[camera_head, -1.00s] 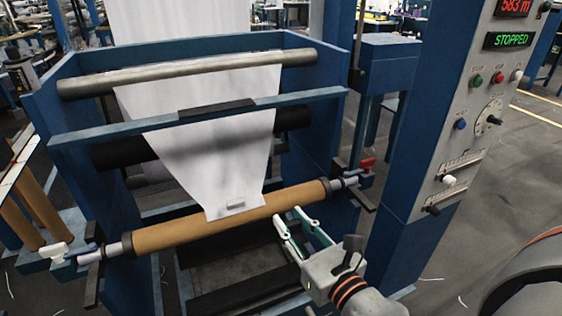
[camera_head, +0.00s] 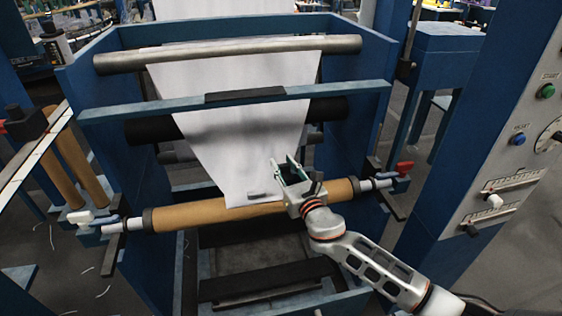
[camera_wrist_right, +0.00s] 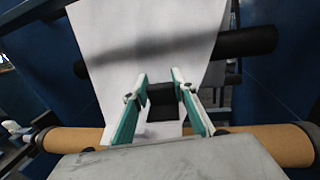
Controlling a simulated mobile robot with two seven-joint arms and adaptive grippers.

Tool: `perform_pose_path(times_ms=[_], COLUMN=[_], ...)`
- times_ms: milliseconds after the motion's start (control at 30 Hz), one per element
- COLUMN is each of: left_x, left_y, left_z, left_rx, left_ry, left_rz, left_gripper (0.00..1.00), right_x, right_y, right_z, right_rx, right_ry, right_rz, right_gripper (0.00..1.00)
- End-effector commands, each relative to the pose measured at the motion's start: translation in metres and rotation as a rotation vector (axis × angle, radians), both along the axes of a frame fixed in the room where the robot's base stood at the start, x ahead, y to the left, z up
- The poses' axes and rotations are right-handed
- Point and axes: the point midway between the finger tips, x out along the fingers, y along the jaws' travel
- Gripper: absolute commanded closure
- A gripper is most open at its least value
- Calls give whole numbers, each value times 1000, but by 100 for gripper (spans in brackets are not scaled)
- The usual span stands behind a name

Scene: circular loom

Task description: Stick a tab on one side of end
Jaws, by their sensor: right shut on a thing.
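The white fabric web (camera_head: 235,130) hangs down past the bars, and its narrowed end (camera_head: 235,190) lies against the brown core tube (camera_head: 200,214). My right gripper (camera_head: 283,161), with green-and-white fingers, is over the right side of the fabric end, above the tube. In the right wrist view, its fingers (camera_wrist_right: 160,76) stand on either side of a small dark block (camera_wrist_right: 164,102). Whether the fingertips touch the fabric cannot be told. My left gripper is out of view.
The blue loom frame stands on both sides, with a blue crossbar (camera_head: 150,110) and a steel roller (camera_head: 230,54) above. A red-handled clamp (camera_head: 402,170) holds the tube's right end, a white-handled one (camera_head: 82,217) its left. The control panel (camera_head: 510,170) stands at right.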

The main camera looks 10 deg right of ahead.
Motion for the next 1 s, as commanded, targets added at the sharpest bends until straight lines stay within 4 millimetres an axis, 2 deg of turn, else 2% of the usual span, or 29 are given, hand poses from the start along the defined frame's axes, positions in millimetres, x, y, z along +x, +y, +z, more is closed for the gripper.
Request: perform_pose_path(times_ms=[100, 200, 433, 667, 1000], left_x=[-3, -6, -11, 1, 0], left_y=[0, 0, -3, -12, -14], left_z=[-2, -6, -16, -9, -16], left_rx=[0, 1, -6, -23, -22], left_ry=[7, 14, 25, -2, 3], left_rz=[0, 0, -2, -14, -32], left_gripper=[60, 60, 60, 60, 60], right_x=[15, 19, 19, 20, 22], right_y=[4, 5, 5, 4, 5], right_z=[1, -3, -21, -42, -69], right_rx=[-4, -6, -5, -5, -6], right_ry=[-1, 2, 7, 10, 10], right_rz=[11, 14, 14, 13, 13], right_gripper=[99, 99, 99, 99, 99])
